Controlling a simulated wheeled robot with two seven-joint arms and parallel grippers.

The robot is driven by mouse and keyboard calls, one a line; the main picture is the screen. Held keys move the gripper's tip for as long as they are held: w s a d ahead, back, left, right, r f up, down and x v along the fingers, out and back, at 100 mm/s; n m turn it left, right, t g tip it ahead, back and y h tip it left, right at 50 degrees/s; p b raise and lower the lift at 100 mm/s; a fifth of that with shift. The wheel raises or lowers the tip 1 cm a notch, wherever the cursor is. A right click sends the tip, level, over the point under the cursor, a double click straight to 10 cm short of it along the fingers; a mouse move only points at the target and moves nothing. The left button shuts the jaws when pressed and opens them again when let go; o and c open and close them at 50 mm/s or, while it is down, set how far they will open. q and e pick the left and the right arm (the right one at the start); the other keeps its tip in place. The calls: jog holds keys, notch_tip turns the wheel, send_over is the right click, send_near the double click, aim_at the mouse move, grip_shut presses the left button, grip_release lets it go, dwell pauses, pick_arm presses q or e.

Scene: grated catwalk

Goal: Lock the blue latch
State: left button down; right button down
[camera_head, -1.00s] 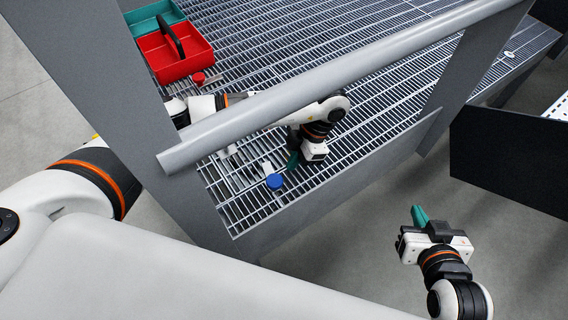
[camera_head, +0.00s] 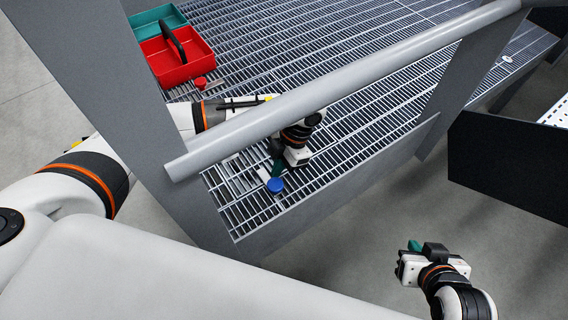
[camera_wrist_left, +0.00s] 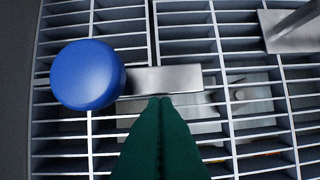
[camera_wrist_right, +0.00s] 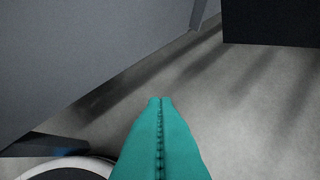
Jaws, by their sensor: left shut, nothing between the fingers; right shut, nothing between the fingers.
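The blue latch knob (camera_head: 275,185) sits near the front left corner of the grated catwalk. In the left wrist view the round blue knob (camera_wrist_left: 87,75) is at the left end of a flat metal latch bar (camera_wrist_left: 163,79) that points right. My left gripper (camera_head: 276,170) reaches under the handrail. Its green fingers (camera_wrist_left: 160,102) are shut and empty, with tips at the near edge of the bar, right of the knob. I cannot tell if they touch it. My right gripper (camera_head: 413,245) is shut and empty, off the catwalk over the floor; its closed fingers (camera_wrist_right: 160,102) fill the right wrist view's lower middle.
A grey handrail (camera_head: 340,85) crosses above my left arm, between grey posts. A dark panel (camera_head: 508,165) stands at right.

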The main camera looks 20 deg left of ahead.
pick_arm(q)
jog(key=shift+s+a+n, duration=0.1)
jog(key=shift+a+n, duration=0.15)
jog(key=shift+n, duration=0.25)
jog(key=shift+a+f+g, duration=0.1)
jog(key=shift+g, duration=0.2)
pick_arm(e)
jog(key=s+g, duration=0.1)
jog(key=s+d+f, duration=0.1)
jog(key=shift+s+d+f+g+h, duration=0.1)
jog(key=shift+s+f+g+h, duration=0.1)
jog(key=shift+s+g+h, duration=0.15)
